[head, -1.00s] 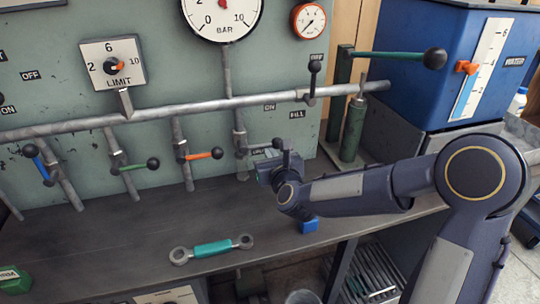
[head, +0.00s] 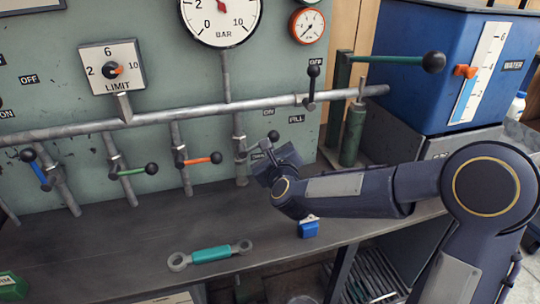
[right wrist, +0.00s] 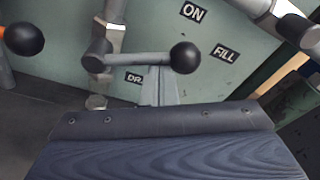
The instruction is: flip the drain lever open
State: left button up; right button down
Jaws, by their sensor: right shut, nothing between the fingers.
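The drain lever (head: 259,142) is a grey arm with a black ball end, on the rightmost downpipe below the long horizontal pipe. In the head view it points right and tilts slightly upward. In the right wrist view the lever (right wrist: 143,58) runs across the picture to its black ball, above a partly hidden label starting "DR" (right wrist: 133,77). My right gripper (head: 270,153) is just below the lever; its shut, empty fingers (right wrist: 160,84) sit under the arm near the ball. Whether they touch it I cannot tell. My left gripper is out of view.
Levers with an orange (head: 200,159), a green (head: 132,171) and a blue (head: 39,172) handle hang to the left. An upright black-balled lever (head: 312,88) stands above right. A teal-handled wrench (head: 210,254) and a blue block (head: 308,229) lie on the bench.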

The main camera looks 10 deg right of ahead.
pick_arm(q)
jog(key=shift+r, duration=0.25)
pick_arm(e)
jog(key=a+r+n+t+h, duration=0.1)
jog(key=a+r+n, duration=0.4)
jog(key=n, duration=0.5)
jog(key=shift+n, duration=0.3)
jog(key=shift+s+r, duration=0.1)
dwell(0.4)
